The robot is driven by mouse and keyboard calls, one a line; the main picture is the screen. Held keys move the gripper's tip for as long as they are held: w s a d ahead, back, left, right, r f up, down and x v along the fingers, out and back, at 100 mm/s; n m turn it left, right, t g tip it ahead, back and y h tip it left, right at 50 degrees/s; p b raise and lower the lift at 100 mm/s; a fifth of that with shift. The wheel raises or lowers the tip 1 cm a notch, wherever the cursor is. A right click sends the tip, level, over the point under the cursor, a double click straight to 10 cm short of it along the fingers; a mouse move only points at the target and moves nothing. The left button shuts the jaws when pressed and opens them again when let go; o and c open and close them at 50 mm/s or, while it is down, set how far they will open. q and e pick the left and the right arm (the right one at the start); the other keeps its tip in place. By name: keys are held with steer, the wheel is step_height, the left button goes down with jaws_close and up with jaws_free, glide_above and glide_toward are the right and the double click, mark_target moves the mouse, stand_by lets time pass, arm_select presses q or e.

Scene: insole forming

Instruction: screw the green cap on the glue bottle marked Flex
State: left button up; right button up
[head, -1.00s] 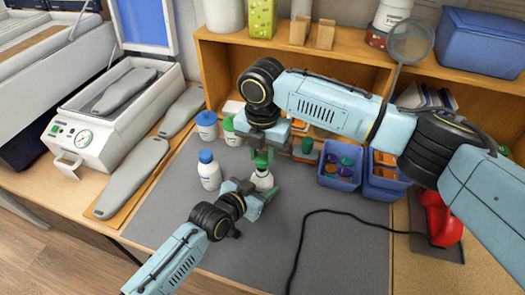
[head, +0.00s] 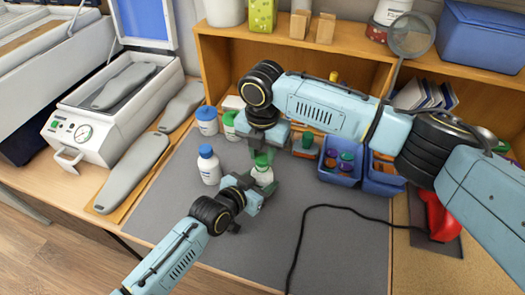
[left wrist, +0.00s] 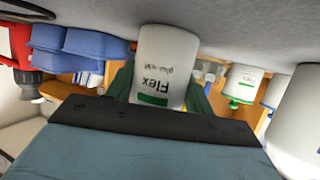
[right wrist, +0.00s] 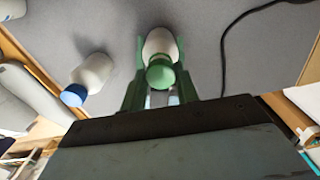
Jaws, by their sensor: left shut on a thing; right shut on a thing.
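The white glue bottle marked Flex (left wrist: 160,60) is held in my left gripper (head: 258,186), just above or on the grey mat; I cannot tell which. In the head view the bottle (head: 263,177) looks upright. My right gripper (head: 264,153) comes down from above, shut on the green cap (right wrist: 160,73). The cap is at the bottle's top and lined up with it in the right wrist view. The neck is hidden, so I cannot tell how far the cap is threaded.
A blue-capped bottle (head: 209,166) stands close to the left. A blue-lidded tub (head: 206,121) and a green-capped container (head: 229,125) stand behind it. Blue bins (head: 340,172) are at the right. A black cable (head: 300,235) crosses the mat (head: 225,238).

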steer(key=shift+f, duration=0.5)
